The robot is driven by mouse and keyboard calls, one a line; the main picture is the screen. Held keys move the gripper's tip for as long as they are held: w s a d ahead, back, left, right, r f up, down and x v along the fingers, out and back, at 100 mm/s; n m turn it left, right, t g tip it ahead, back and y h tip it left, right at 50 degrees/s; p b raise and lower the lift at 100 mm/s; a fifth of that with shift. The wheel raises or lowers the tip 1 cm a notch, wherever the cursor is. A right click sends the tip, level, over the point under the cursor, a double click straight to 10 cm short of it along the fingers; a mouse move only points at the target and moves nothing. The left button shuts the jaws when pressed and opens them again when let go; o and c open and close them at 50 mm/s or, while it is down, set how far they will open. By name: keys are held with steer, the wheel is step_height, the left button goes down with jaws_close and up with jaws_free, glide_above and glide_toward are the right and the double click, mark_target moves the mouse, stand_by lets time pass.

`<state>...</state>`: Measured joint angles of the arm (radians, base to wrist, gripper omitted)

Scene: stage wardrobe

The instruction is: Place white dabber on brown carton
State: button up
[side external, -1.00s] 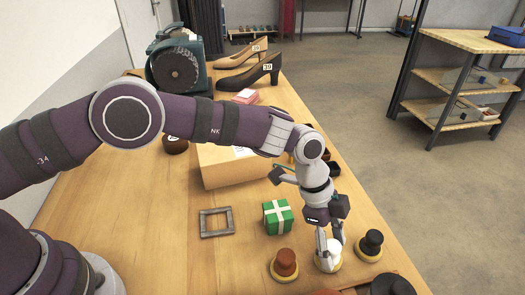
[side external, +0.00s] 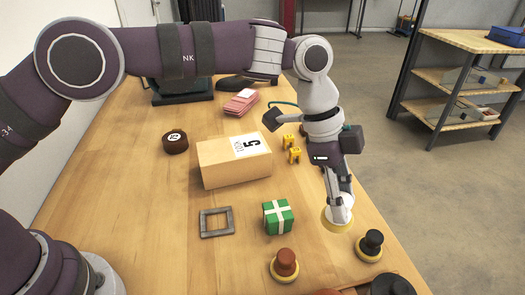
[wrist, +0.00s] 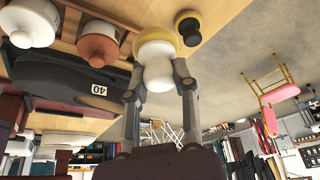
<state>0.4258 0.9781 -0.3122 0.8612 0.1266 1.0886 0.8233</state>
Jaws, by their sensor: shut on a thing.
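The white dabber (side external: 339,218) has a white knob and a yellow round pad. My gripper (side external: 337,200) is shut on its knob and holds it up near the table's right edge. In the wrist view the white dabber (wrist: 157,62) sits between the fingertips of my gripper (wrist: 160,88), pad away from the palm. The brown carton (side external: 222,166) lies on the table left of and behind my gripper, with a white label marked 5 on its top. The carton's top is otherwise bare.
A green gift box (side external: 278,217) and a grey frame (side external: 216,222) lie in front of the carton. A brown dabber (side external: 285,264) and a black dabber (side external: 370,245) stand near the front. Yellow pieces (side external: 293,150) and pink cards (side external: 241,102) lie beyond.

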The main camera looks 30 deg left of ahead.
steer(key=a+r+n+t+y, duration=0.1)
steer(key=a+r+n+t, duration=0.25)
steer(key=a+n, duration=0.7)
steer(key=s+a+f+n+y, duration=0.1)
steer(key=s+a+n+y, duration=0.2)
steer(key=a, duration=0.5)
steer(key=s+a+n, duration=0.4)
steer(key=a, duration=0.4)
glide_toward(238, 143)
steer(key=shift+w+d+f+t, duration=0.15)
steer(key=shift+w+f+t, duration=0.2)
steer(key=shift+w+f, duration=0.3)
steer(key=shift+f, duration=1.65)
steer(key=shift+f, duration=0.1)
steer(key=o, duration=0.9)
steer(key=shift+o, duration=0.2)
